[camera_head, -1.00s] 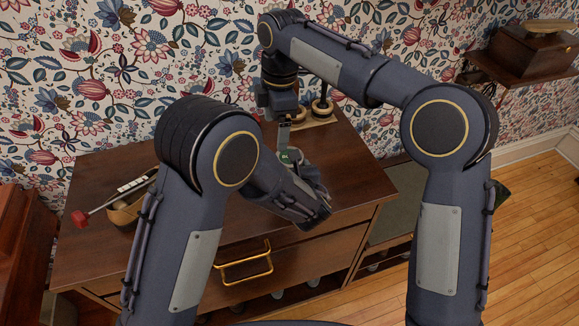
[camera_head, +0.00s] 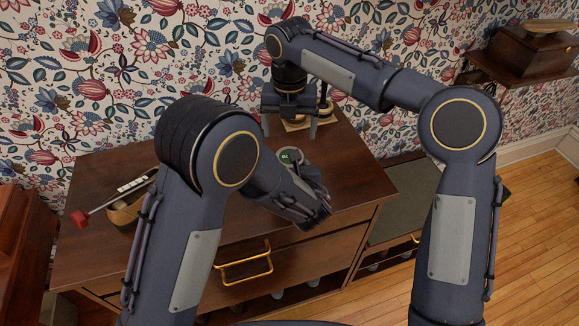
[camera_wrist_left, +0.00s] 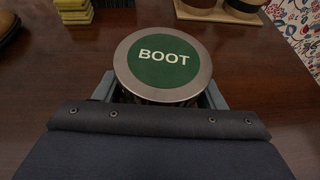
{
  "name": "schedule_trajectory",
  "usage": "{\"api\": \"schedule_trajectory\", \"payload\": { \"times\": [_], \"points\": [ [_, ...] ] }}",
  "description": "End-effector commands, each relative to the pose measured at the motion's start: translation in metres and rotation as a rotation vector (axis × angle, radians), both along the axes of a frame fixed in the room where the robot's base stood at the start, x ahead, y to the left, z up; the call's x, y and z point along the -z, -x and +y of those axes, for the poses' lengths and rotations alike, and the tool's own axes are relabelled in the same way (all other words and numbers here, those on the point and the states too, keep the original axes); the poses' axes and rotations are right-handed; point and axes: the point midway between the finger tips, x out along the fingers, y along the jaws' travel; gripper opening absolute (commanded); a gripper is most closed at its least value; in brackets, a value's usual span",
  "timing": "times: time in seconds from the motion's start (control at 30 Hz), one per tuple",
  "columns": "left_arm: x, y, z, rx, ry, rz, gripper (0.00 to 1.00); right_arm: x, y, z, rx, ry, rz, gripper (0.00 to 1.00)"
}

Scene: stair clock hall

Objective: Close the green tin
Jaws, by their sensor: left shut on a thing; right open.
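The green tin (camera_head: 290,155) stands on the dark wooden cabinet top (camera_head: 345,165). In the left wrist view its round lid (camera_wrist_left: 163,57) has a silver rim and a green centre reading "BOOT". The lid lies over the tin's top and looks level; I cannot tell whether it is pressed fully down. My left gripper (camera_wrist_left: 160,95) is shut on the tin, with a finger at each side. It also shows in the head view (camera_head: 303,175), low at the tin. My right gripper (camera_head: 290,126) is open and empty, above and behind the tin, fingers pointing down and apart from the lid.
A wooden bowl (camera_head: 125,213) and a red-headed stick (camera_head: 82,218) lie at the left of the cabinet top. Yellow blocks (camera_wrist_left: 73,10) and a pot (camera_wrist_left: 243,8) stand beyond the tin. Patterned wallpaper closes the back.

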Motion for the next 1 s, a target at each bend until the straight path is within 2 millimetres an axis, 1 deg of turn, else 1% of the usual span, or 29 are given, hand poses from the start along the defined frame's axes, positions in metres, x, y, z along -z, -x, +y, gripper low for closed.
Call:
{"api": "schedule_trajectory", "payload": {
  "times": [0.17, 0.4, 0.5, 0.6, 0.73, 0.97, 1.0],
  "points": [
    [0.000, 0.000, 0.000, 0.000, 0.000, -0.001, 0.00, 0.015, 0.000, -0.001, 0.001, 0.002, 0.003, 0.86],
    [0.000, 0.000, 0.000, 0.000, 0.000, -0.001, 0.00, 0.053, 0.000, -0.001, 0.002, 0.002, 0.003, 0.86],
    [0.000, 0.000, 0.000, 0.000, 0.000, -0.001, 0.00, 0.066, 0.000, 0.000, 0.002, 0.001, 0.003, 0.86],
    [-0.001, 0.000, 0.000, 0.000, 0.000, -0.001, 0.00, 0.074, 0.000, 0.000, 0.002, 0.001, 0.001, 0.86],
    [0.000, 0.000, 0.000, 0.000, 0.000, -0.001, 0.00, 0.079, 0.000, 0.000, 0.002, 0.000, 0.001, 0.86],
    [0.000, 0.000, 0.000, 0.000, 0.000, -0.001, 0.00, 0.080, 0.000, 0.000, 0.002, 0.000, 0.000, 0.86],
    [0.000, 0.000, 0.000, 0.000, 0.000, -0.001, 0.00, 0.080, 0.000, 0.000, 0.002, 0.000, 0.000, 0.84]
  ]
}}
